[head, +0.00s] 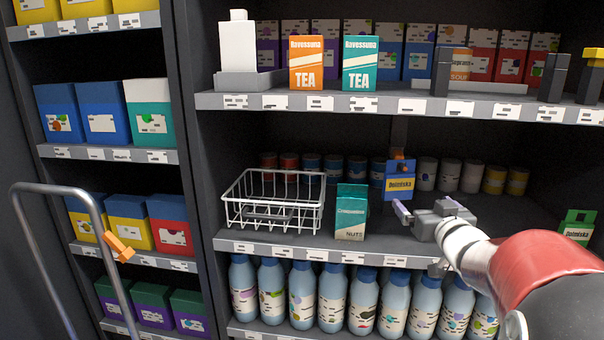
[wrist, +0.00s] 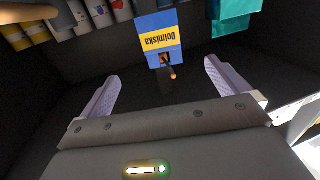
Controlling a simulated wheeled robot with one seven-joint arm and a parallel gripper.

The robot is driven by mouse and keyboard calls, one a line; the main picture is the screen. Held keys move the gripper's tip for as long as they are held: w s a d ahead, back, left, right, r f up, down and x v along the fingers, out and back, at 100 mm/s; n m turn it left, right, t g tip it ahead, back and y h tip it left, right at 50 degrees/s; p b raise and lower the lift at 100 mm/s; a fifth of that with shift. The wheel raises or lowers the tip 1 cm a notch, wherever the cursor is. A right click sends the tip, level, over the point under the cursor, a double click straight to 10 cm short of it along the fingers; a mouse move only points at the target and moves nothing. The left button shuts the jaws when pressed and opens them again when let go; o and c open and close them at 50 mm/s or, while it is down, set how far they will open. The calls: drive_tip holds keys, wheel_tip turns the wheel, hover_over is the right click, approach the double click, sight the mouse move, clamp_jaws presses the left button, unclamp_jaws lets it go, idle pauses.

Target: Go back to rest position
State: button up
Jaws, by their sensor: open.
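My gripper (head: 422,208) is in front of the middle shelf, at the right of the head view. In the wrist view its two pale fingers (wrist: 158,88) stand wide apart with nothing between them. My gripper and arm hide part of the shelf at the right.
A white wire basket (head: 272,212) and a teal nuts box (head: 351,214) stand left of my gripper. A green Dolmiska box (head: 577,227) is at the right. Several bottles (head: 302,290) line the shelf below. A metal cart rail (head: 75,187) is at the left.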

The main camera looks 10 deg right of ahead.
drive_tip(key=s+a+f+g+p, duration=0.1)
drive_tip(key=s+a+g, duration=0.3)
drive_tip(key=s, duration=0.5)
drive_tip(key=s+a+f+g+p, duration=0.1)
drive_tip(key=s+a+f+g, duration=0.3)
drive_tip(key=s+a, duration=0.5)
drive_tip(key=s+a+f+g+y+p, duration=0.1)
drive_tip(key=s+a+f+g, duration=0.2)
drive_tip(key=s+a, duration=0.3)
drive_tip(key=s+g, duration=0.1)
drive_tip(key=s, duration=0.3)
drive_tip(key=shift+a+n+p, duration=0.3)
drive_tip(key=shift+a+p, duration=0.05)
drive_tip(key=shift+a, duration=0.05)
drive_tip(key=shift+r, duration=0.1)
